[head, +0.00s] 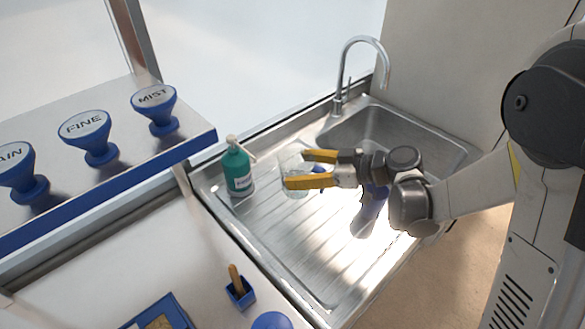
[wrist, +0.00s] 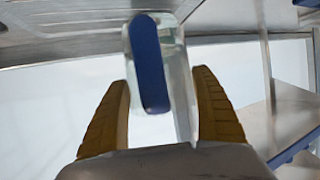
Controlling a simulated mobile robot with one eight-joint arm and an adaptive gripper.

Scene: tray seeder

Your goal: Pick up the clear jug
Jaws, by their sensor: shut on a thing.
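My gripper (head: 299,169) is shut on the jug, one finger on each side; in the wrist view my gripper (wrist: 163,80) shows the same. I cannot tell whether the jug's base touches the drainboard, as the fingers partly cover it.
A green pump bottle (head: 239,170) stands just left of the jug. The ribbed steel drainboard (head: 300,255) is clear in front. A faucet (head: 343,75) rises behind the sink basin (head: 400,130). Blue knobs labelled FINE (head: 88,130) and MIST (head: 154,105) stand on a raised shelf at left.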

